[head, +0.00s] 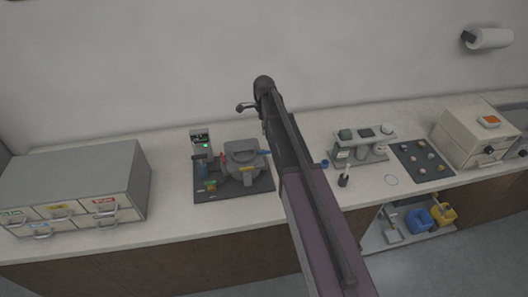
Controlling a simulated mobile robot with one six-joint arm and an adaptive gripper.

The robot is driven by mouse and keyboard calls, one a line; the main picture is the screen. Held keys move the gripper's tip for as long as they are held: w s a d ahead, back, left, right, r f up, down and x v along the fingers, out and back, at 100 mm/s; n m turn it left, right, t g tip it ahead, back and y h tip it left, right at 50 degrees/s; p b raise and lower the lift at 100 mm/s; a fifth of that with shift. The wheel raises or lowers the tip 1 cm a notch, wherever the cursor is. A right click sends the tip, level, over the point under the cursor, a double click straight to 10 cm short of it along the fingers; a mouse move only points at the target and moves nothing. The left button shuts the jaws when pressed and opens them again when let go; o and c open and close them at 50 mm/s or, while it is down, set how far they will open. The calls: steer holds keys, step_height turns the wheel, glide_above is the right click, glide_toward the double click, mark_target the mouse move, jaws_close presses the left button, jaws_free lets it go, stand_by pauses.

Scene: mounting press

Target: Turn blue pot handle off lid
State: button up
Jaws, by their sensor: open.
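A grey round pot with a flat lid (241,147) stands on a dark base plate (232,192) in the head view. A small blue handle (265,152) sticks out at the right side of the lid, close to my arm in the picture. My gripper (242,108) is at the far end of my raised arm, above and behind the pot in the picture. It is small and dark, its jaws are open, and it appears empty and apart from the handle. How far it is from the pot in depth is hard to tell.
A control box with a green light (200,143) stands left of the pot. A grey drawer cabinet (80,180) is at the left. A stand (362,142), a dark mat with several round pieces (407,174) and a beige box (468,135) are right of my arm.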

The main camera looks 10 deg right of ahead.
mark_target(264, 151)
steer(key=shift+f+b, duration=6.15)
steer(key=shift+f, duration=0.2)
steer(key=shift+d, duration=0.1)
jaws_close()
